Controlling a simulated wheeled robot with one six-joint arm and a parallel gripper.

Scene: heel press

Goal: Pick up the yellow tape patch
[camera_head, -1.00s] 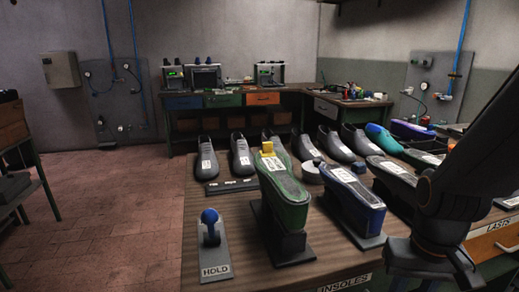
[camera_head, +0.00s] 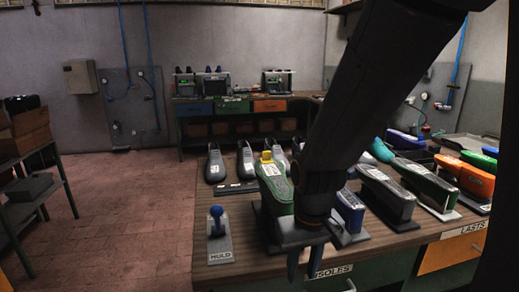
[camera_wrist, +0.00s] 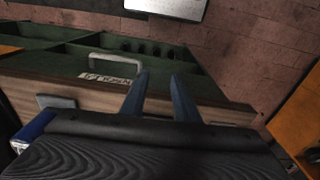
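The yellow tape patch (camera_head: 267,157) sits on the heel-side top end of the green shoe last (camera_head: 275,186), which stands on a dark base on the bench. It is not visible in the wrist view. My gripper (camera_head: 321,280) hangs at the front edge of the bench, to the right of and nearer than the green last. My arm covers part of the bench behind it. In the wrist view my gripper (camera_wrist: 159,76) has its two fingers apart with nothing between them, pointing past the bench front.
A HOLD plate with a blue knob (camera_head: 217,235) stands left of the green last. A blue last (camera_head: 349,207) and a dark last (camera_head: 386,190) stand to the right. Several shoes stand behind. An INSOLES drawer is below.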

